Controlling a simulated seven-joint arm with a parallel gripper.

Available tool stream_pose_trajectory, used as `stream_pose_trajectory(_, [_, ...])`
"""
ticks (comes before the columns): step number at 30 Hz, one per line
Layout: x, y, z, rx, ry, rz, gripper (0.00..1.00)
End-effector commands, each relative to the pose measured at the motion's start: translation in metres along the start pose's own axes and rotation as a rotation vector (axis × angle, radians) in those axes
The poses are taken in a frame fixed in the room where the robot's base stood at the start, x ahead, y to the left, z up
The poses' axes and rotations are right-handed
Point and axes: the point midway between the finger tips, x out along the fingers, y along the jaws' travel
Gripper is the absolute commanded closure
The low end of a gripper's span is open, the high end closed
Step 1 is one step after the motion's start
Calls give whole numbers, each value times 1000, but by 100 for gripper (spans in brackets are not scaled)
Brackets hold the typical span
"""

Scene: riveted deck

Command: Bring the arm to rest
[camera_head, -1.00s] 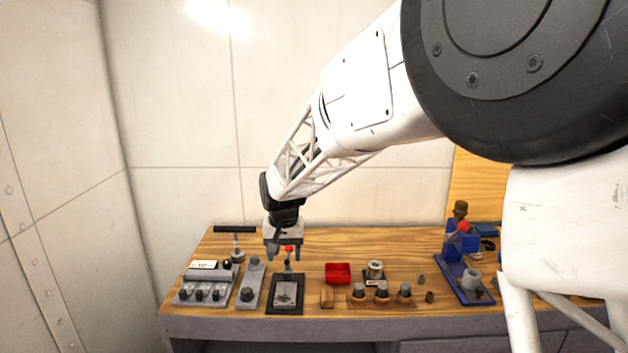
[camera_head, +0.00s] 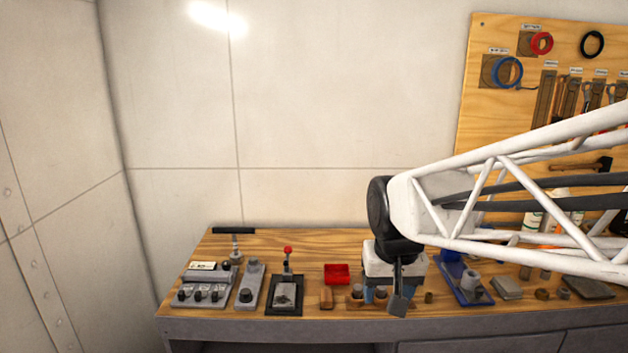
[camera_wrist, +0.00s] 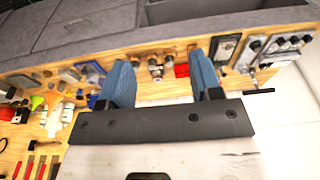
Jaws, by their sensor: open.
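My gripper (camera_head: 375,295) is over the front middle of the workbench (camera_head: 250,325) in the head view, with its blue fingers pointing down. In the wrist view my gripper (camera_wrist: 162,85) shows two blue fingers spread wide apart with nothing between them. My white lattice arm reaches in from the right side of the head view. The gripper hides part of a wooden holder with metal cylinders (camera_head: 356,294); I cannot tell how far above it the fingers are.
A red bin (camera_head: 337,273), a lever with a red knob (camera_head: 287,263) and a knobbed control box (camera_head: 202,288) stand to the left. A blue fixture (camera_head: 468,287) and several loose parts lie to the right. A tool board (camera_head: 540,100) hangs behind.

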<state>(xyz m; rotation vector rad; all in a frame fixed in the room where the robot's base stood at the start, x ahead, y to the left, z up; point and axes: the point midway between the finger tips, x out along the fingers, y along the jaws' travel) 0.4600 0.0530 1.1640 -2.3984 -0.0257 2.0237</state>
Motion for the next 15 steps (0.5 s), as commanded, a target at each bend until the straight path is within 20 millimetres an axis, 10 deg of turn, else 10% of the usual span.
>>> stream_pose_trajectory(15, [-3,51,128,25,56,21,41])
